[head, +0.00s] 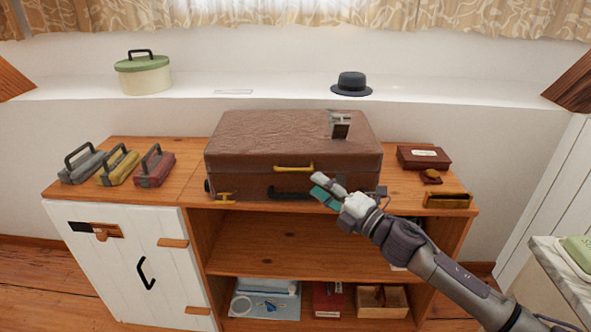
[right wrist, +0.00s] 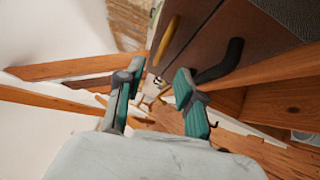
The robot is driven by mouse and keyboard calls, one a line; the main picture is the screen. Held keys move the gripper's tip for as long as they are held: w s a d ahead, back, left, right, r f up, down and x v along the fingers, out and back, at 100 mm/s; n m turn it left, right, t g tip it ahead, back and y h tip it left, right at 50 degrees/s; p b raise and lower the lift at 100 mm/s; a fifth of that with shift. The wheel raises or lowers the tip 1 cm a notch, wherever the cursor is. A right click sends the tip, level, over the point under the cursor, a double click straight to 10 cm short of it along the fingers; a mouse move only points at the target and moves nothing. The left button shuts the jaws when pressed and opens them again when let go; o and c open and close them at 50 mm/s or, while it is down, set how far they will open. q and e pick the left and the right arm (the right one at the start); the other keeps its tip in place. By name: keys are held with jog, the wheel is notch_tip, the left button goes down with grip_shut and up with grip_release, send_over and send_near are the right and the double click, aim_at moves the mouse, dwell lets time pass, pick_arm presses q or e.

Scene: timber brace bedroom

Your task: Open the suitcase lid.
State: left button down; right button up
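The brown suitcase (head: 265,135) lies flat on the wooden cabinet top, and its lid looks shut. A yellow pull (head: 294,168) sits on its front near the lid seam, with a black handle (head: 285,192) below. My right gripper (head: 322,190) is in front of the suitcase, just right of the pull, partly covering the handle. In the right wrist view the fingers (right wrist: 158,84) are apart with nothing between them. The yellow pull (right wrist: 166,40) and black handle (right wrist: 222,62) show beyond the fingertips there. I cannot tell whether a finger touches the suitcase. My left gripper is not in view.
Several small handled cases (head: 118,168) stand at the left on the cabinet top (head: 190,160). A dark red box (head: 424,158) and a wooden tray (head: 447,200) are at the right. A dark hat (head: 351,85) and a lidded green-cream box (head: 143,75) stand on the ledge behind.

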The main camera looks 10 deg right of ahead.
aim_at(296, 170)
jog(key=x, duration=0.8)
jog(key=shift+w, duration=0.2)
grip_shut()
